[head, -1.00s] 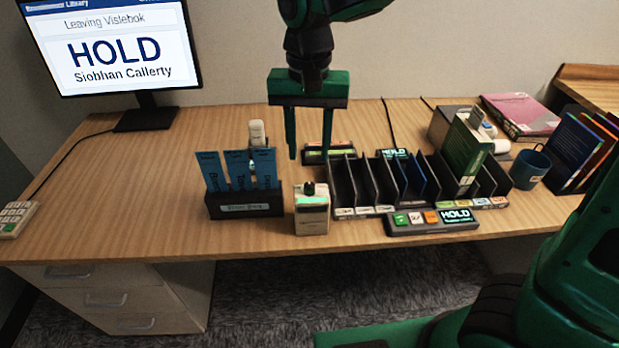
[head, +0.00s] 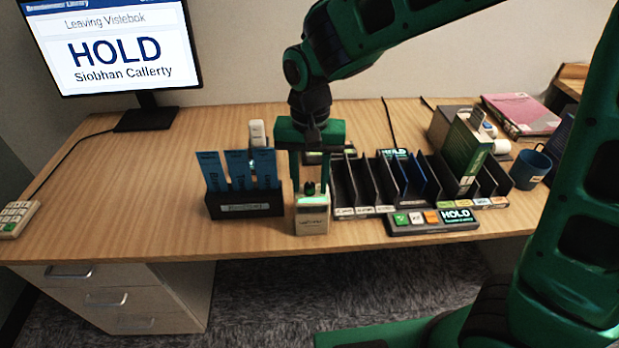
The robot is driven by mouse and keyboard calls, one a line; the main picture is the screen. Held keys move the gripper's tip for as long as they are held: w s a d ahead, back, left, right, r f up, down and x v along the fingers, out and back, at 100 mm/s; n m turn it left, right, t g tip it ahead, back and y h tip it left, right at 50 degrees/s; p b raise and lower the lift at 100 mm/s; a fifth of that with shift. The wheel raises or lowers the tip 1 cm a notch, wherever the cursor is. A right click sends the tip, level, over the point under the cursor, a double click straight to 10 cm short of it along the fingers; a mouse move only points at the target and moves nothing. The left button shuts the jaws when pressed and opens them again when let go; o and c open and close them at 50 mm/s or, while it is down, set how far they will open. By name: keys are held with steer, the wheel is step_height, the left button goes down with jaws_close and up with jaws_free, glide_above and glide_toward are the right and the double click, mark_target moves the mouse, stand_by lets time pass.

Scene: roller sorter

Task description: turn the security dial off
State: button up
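The security dial (head: 309,189) is a small dark knob on top of a light box (head: 312,222) with a green lit strip, near the desk's front edge. My gripper (head: 310,188) points straight down over this box, with one green finger to each side of the dial. The fingers are apart, and a gap shows between them and the knob. I cannot tell whether either finger touches it. The dial's pointer direction is too small to read.
A dark holder (head: 245,208) with blue cards stands close on the left. A dark slotted sorter (head: 375,187) stands close on the right, with a button panel (head: 433,221) in front. A monitor (head: 110,45) reads HOLD.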

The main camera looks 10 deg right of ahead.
jaws_close()
steer(key=shift+n, duration=0.4)
steer(key=n, duration=0.4)
steer(key=shift+n, duration=0.4)
steer(key=n, duration=0.5)
steer(key=shift+n, duration=0.3)
steer(key=shift+o, duration=0.9)
jaws_free()
